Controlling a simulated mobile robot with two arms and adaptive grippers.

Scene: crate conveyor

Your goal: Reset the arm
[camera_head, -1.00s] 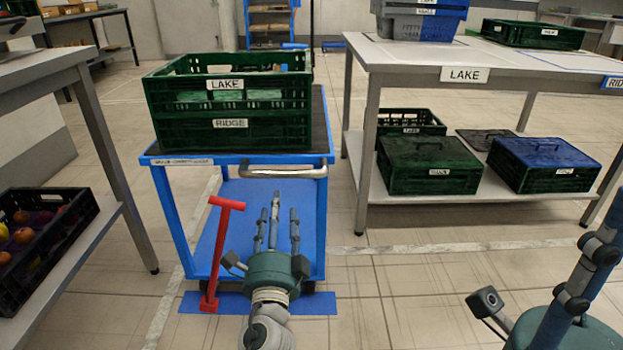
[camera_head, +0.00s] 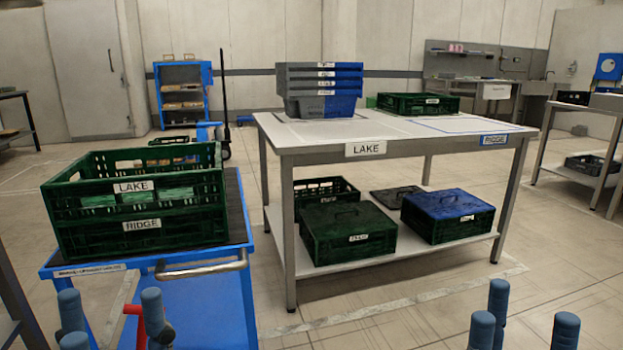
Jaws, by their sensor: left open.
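My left gripper (camera_head: 113,316) shows at the bottom left, with only its blue-grey fingertips in view. They are spread apart with nothing between them that I can see as held. The fingers stand in front of the blue trolley (camera_head: 205,295), and part of a red lever (camera_head: 141,325) shows beside the right finger. My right gripper (camera_head: 527,318) shows at the bottom right, its fingertips spread and empty over the floor. The palms and wrists of both grippers are below the picture.
A green crate labelled LAKE (camera_head: 95,187) sits on one labelled RIDGE (camera_head: 90,237) on the trolley. The LAKE table (camera_head: 300,140) carries stacked grey-blue crates (camera_head: 305,95) and a green crate (camera_head: 420,104).

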